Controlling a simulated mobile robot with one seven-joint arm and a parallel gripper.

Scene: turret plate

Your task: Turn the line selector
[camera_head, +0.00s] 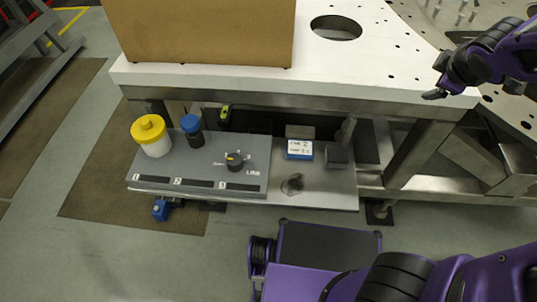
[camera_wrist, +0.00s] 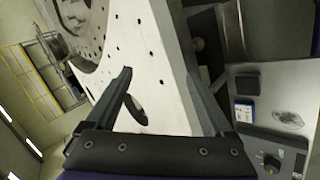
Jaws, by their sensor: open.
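The line selector (camera_head: 236,160) is a dark round knob with a yellow pointer mark on a grey panel (camera_head: 205,155), with small white labels around it. The pointer's exact setting is too small to read. The knob also shows at the lower right edge of the wrist view (camera_wrist: 271,163). My gripper (camera_head: 437,82) is at the upper right of the head view, by the corner of the white plate, well right of the knob and apart from it. In the wrist view its two fingers (camera_wrist: 158,75) are spread, with nothing held between them.
A white plate with holes (camera_head: 370,75) overhangs behind the panel, carrying a brown box (camera_head: 200,35). A yellow-lidded white jar (camera_head: 151,135) and a blue-capped dark container (camera_head: 193,130) stand at the panel's left. A blue-white box (camera_head: 300,149) and dark block (camera_head: 338,156) sit right.

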